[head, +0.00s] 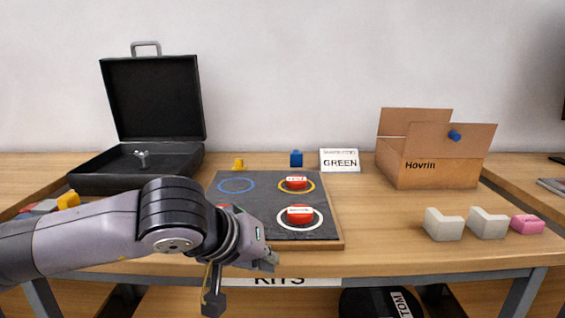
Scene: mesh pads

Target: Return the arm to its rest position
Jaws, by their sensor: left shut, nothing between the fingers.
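My left arm comes in from the left, and its gripper (240,282) hangs low over the table's front edge, in front of the dark pad board. The gripper is shut and holds nothing. The dark board (265,205) has coloured rings on it. A red object (297,183) sits in the yellow ring and another red object (300,214) sits in the white ring. The blue ring (236,185) is empty. My arm hides the board's front left corner, where a bit of red shows. My right gripper is not in view.
An open black case (152,100) stands at the back left. A cardboard box (440,165) stands at the back right, beside a GREEN sign (340,161). White blocks (443,225) and a pink block (527,225) lie at the right. The table between board and blocks is clear.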

